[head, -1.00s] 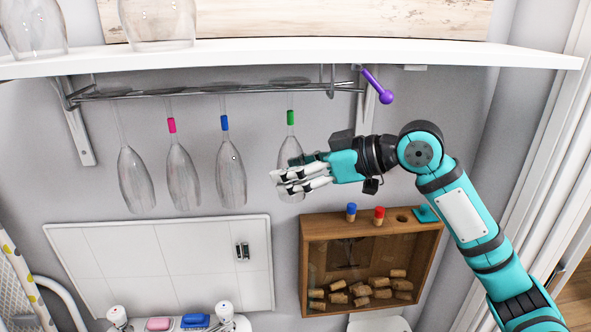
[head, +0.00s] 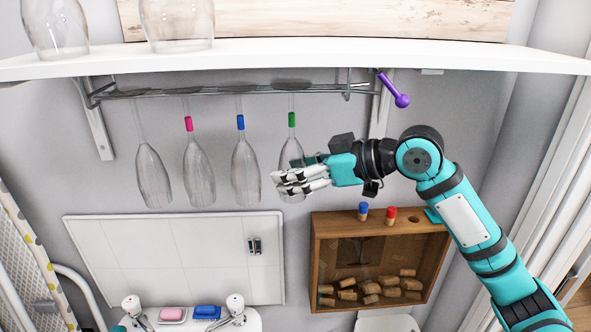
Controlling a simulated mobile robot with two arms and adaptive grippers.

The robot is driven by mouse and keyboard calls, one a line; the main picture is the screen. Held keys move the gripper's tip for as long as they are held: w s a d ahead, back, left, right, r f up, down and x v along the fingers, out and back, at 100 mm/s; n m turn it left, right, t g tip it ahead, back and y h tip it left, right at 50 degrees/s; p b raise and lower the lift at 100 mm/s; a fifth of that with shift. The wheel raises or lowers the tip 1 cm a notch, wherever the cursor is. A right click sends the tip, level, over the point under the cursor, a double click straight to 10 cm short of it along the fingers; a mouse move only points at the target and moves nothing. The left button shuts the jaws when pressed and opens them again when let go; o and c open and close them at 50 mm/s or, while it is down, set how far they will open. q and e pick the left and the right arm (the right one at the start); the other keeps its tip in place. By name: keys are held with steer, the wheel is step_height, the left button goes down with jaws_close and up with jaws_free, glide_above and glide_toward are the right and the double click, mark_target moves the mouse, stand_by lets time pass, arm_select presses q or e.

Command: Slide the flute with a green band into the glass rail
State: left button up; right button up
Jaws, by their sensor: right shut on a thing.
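The flute with a green band (head: 291,152) hangs upside down, stem up, at the glass rail (head: 225,92) under the shelf. Its base is at rail height, right of the other flutes; I cannot tell whether the foot rests on the rail. My right gripper (head: 277,183) is shut around its bowl from the right and hides the bowl's lower part. A flute with a blue band (head: 245,172), one with a pink band (head: 198,172) and one without a visible band (head: 153,175) hang on the rail to the left. My left gripper is not in view.
A white shelf (head: 330,62) with glasses runs above the rail. A purple thing (head: 395,90) hangs by the rail's right end. Below are a white panel (head: 180,250) and a wooden box (head: 318,260) with corks and coloured stoppers.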

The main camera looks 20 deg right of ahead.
steer(key=shift+f, duration=0.1)
steer(key=o, duration=1.3)
steer(key=v, duration=1.2)
